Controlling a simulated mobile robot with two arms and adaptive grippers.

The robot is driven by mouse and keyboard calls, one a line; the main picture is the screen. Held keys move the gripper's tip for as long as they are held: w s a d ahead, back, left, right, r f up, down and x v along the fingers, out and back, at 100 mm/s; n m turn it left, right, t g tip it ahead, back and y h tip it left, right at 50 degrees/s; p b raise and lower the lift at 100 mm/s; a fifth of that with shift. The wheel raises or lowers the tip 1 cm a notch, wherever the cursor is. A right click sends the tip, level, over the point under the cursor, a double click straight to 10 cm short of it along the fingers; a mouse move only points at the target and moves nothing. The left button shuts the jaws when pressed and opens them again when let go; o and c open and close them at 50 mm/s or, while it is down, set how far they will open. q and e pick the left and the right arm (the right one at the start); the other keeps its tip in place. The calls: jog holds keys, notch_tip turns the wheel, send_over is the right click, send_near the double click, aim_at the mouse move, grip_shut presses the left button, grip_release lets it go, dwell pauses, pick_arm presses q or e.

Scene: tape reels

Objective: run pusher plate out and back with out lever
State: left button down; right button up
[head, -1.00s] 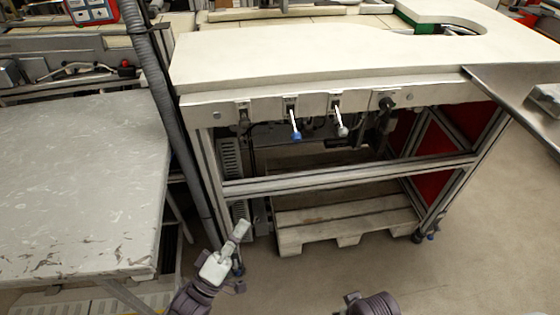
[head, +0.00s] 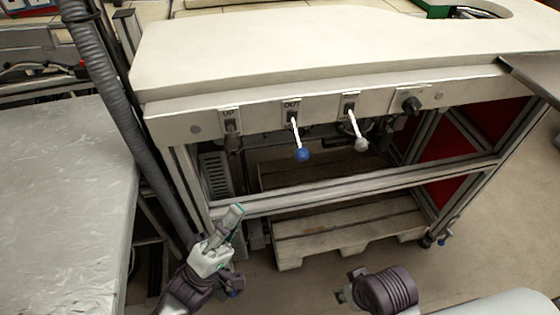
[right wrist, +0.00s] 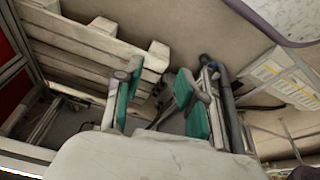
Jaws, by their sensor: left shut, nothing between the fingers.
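The out lever (head: 302,153), with a white stem and blue knob, hangs from the front rail of the white-topped bench under an "OUT" label (head: 292,104). I cannot pick out the pusher plate in these frames. My left gripper (head: 236,211) is shut and empty, below and left of the out lever and apart from it. My right gripper (right wrist: 157,95) shows in the right wrist view with its two teal-padded fingers spread and nothing between them. Its fingers do not show clearly in the head view.
A lever marked "UP" (head: 231,130) is left of the out lever; a grey-knobbed lever (head: 360,143) and a black knob (head: 411,104) are right of it. A frame crossbar (head: 350,184) runs below. A grey hose (head: 95,105) and grey table (head: 60,200) stand left.

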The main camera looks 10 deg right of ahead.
pick_arm(q)
jog(key=p, duration=0.1)
send_near(298, 140)
jog(key=w+r, duration=0.2)
jog(key=d, duration=0.1)
jog(key=d+r, duration=0.1)
jog(key=shift+s+d+r, duration=0.3)
jog(key=shift+s+d, duration=0.05)
pick_arm(e)
jog(key=x, duration=0.4)
jog(key=shift+s, duration=0.25)
